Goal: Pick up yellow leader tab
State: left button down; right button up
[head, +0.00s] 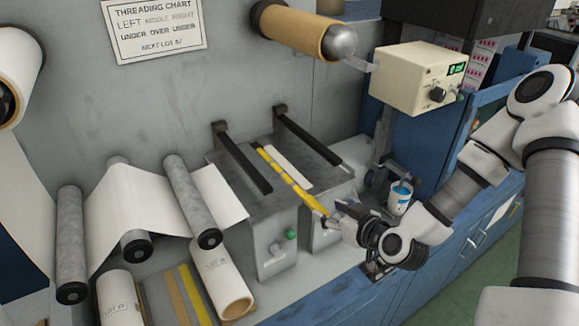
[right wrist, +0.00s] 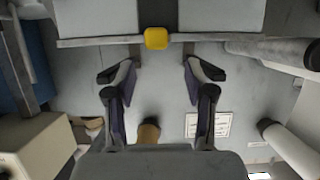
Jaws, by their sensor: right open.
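The yellow leader tab (head: 312,201) shows as the near end of a long yellow strip with dark marks, lying across the grey splice table (head: 232,163) in the head view. In the right wrist view the tab (right wrist: 156,38) is a small yellow block at the table's edge. My right gripper (head: 335,217) is at the table's front edge, close to the strip's near end. In the right wrist view its two fingers (right wrist: 157,75) are spread wide, with the tab beyond and between the tips, not gripped. My left gripper is out of view.
Two black bars (head: 312,135) stand over the table on either side of the strip. A white strip (head: 289,166) lies beside it. A beige control box (head: 408,82) is above right, and a blue-white cup (head: 400,196) stands by my right arm. Rolls (head: 222,281) lie at left.

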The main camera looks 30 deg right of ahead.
aim_at(315, 204)
jog(key=shift+w+d+f+b, duration=0.2)
jog(key=shift+w+f+b, duration=0.2)
jog(key=shift+b, duration=0.25)
jog(key=shift+w+d+f+b, duration=0.2)
jog(key=shift+w+f+b, duration=0.05)
jog(key=shift+f+b, duration=0.3)
jog(key=shift+w+r, duration=0.15)
jog(key=shift+w, duration=0.1)
jog(key=shift+w+a+r, duration=0.1)
jog(key=shift+w+a, duration=0.1)
jog(key=shift+w, duration=0.1)
jog(key=x, duration=0.1)
jog(key=p+x, duration=0.1)
jog(key=x, duration=0.2)
jog(key=shift+w+a, duration=0.15)
jog(key=shift+a, duration=0.1)
jog(key=shift+w+d, duration=0.1)
jog(key=shift+w, duration=0.05)
jog(key=shift+s, duration=0.2)
grip_shut()
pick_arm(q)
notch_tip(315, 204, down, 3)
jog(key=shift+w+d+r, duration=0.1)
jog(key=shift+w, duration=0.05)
pick_arm(e)
jog(key=shift+w, duration=0.1)
